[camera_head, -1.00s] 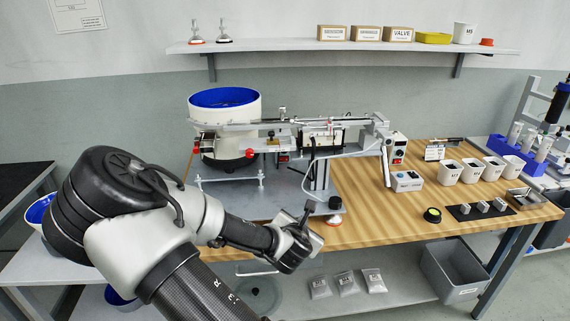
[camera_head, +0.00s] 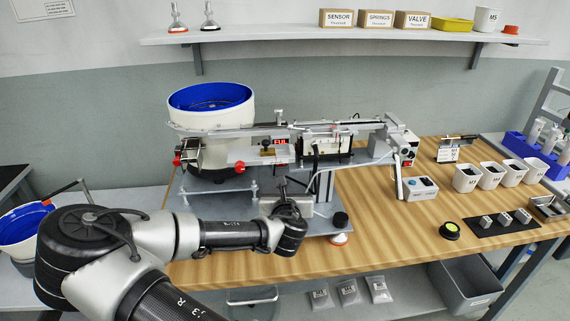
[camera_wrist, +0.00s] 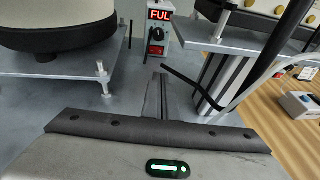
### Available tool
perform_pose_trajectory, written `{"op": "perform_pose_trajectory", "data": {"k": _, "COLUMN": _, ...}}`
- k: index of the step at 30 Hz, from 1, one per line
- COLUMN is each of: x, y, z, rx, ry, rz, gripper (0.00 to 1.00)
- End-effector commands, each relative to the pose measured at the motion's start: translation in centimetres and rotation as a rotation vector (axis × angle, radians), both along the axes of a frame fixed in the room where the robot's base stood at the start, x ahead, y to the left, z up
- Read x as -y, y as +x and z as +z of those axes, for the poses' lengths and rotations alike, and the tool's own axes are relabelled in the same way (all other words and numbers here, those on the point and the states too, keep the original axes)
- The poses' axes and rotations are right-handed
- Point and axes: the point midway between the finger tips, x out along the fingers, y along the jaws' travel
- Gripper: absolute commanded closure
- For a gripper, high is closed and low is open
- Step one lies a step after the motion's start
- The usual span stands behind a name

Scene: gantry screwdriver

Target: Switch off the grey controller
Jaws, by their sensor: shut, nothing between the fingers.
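A grey controller box (camera_wrist: 157,36) with a red lit display reading "FUL", a dark dial and a small red switch stands ahead of my gripper, at the top of the wrist view. In the head view its red display (camera_head: 281,140) shows beneath the feeder track, with the lower part of the box hard to make out. My gripper (camera_wrist: 157,84) is shut and empty. It points towards the box and is apart from it, with grey plate between them. In the head view my gripper (camera_head: 293,204) is low over the front of the machine plate.
The white bowl feeder (camera_head: 211,112) stands left of the controller. A metal post (camera_wrist: 222,80) and a thin black rod (camera_wrist: 192,87) are close right of my gripper. A small low stand (camera_wrist: 60,75) is at left. Another small box with buttons (camera_head: 422,189) sits on the wooden table.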

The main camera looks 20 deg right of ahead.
Motion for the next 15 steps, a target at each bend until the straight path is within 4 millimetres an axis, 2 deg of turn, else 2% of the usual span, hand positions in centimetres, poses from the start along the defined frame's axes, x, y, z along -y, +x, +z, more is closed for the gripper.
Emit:
{"op": "perform_pose_trajectory", "data": {"k": 11, "x": 0.03, "y": 0.01, "z": -0.04, "rx": -0.001, "ry": 0.001, "rz": -0.001, "gripper": 1.0}}
{"op": "perform_pose_trajectory", "data": {"k": 15, "x": 0.33, "y": 0.7, "z": -0.36, "rx": 0.001, "ry": 0.001, "rz": -0.002, "gripper": 1.0}}
